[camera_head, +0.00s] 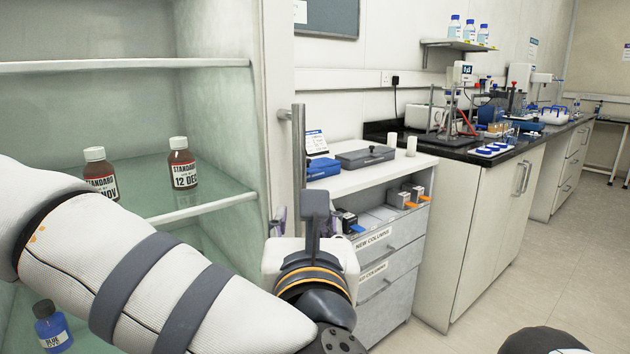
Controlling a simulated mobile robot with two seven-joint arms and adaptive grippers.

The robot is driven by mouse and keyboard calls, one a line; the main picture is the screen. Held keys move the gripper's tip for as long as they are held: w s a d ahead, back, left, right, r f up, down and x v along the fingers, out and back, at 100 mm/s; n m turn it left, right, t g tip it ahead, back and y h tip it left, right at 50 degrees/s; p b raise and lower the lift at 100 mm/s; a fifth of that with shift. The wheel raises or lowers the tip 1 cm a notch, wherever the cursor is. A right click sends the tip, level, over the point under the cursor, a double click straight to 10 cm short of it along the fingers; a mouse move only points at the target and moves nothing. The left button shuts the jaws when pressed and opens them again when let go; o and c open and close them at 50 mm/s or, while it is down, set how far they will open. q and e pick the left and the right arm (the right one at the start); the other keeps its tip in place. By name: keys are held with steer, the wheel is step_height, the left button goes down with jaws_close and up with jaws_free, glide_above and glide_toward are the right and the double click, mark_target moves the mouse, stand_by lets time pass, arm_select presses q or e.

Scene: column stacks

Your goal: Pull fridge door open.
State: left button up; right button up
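The fridge (256,110) fills the left side, with its shelves and inside showing. A vertical grey metal bar handle (299,150) stands at its right front edge. Whether a clear door pane covers the inside, and whether the door is shut, I cannot tell. My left arm crosses the fridge front from the left. My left gripper (314,212) is upright at the lower part of the handle, a dark finger overlapping or just right of the bar. The other finger is hidden, so its grip on the bar is unclear. My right gripper is not in view.
Two brown bottles (182,165) (101,173) stand on a fridge shelf, and a blue bottle (51,328) sits lower down. A white drawer cabinet (388,268) stands just right of the handle. A lab bench (497,225) lies beyond it. The floor (545,285) at right is clear.

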mark_target(300, 181)
arm_select(q)
steer(key=shift+n, duration=0.4)
steer(key=w, duration=0.4)
steer(key=w+r, duration=0.1)
steer(key=w, duration=0.7)
steer(key=shift+w+a+r, duration=0.1)
steer(key=shift+a+r, duration=0.15)
steer(key=shift+a, duration=0.05)
jaws_close()
